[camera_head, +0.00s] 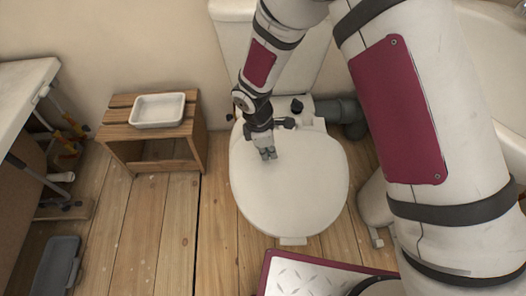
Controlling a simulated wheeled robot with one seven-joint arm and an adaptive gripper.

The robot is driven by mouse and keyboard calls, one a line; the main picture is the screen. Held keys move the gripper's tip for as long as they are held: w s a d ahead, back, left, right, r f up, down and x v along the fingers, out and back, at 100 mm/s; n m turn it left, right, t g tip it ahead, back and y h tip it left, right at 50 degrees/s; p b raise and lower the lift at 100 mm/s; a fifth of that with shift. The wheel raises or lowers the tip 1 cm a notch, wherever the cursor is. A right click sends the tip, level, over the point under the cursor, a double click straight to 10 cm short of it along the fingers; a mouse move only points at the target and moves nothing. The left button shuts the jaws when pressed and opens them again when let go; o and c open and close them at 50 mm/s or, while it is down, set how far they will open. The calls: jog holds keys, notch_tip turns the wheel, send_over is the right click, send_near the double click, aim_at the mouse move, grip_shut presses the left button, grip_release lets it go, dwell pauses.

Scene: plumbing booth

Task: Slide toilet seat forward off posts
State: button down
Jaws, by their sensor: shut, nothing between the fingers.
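The white toilet seat (290,190), with its lid down, lies on the toilet in the middle of the head view. My gripper (268,156) is shut and empty over the back left part of the seat. I cannot tell whether its tips touch the lid. A dark round fitting (297,105) shows behind the seat's back edge. The posts themselves cannot be made out, and my wrist hides part of the back left hinge area. The toilet tank (305,70) stands behind, partly covered by my arm.
A wooden stool (190,145) with a white tray (158,110) stands to the left. A grey pipe (345,112) runs behind the toilet on the right. A grey bin (58,262) and a workbench (25,85) are at far left. Bare floor lies left of the toilet.

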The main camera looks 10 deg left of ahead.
aim_at(285, 159)
jog(key=d, duration=0.2)
jog(key=w+d+b, duration=0.1)
jog(key=d, duration=0.3)
jog(key=shift+w+d, duration=0.1)
jog(key=shift+w, duration=0.3)
jog(key=shift+d+f+b, duration=0.1)
jog(key=shift+f+b, duration=0.7)
jog(key=shift+s+a+f, duration=0.1)
jog(key=shift+s+a, duration=0.1)
jog(key=shift+a, duration=0.25)
jog(key=shift+s+a, duration=0.15)
jog(key=shift+a, duration=0.3)
jog(key=shift+r+p, duration=0.75)
jog(key=shift+p, duration=0.1)
jog(key=s+a, duration=0.1)
jog(key=a, duration=0.2)
jog(key=s+a+p, duration=0.1)
jog(key=a, duration=0.3)
jog(key=s+a+p, duration=0.1)
jog(key=a, duration=0.3)
jog(key=shift+s+a, duration=0.25)
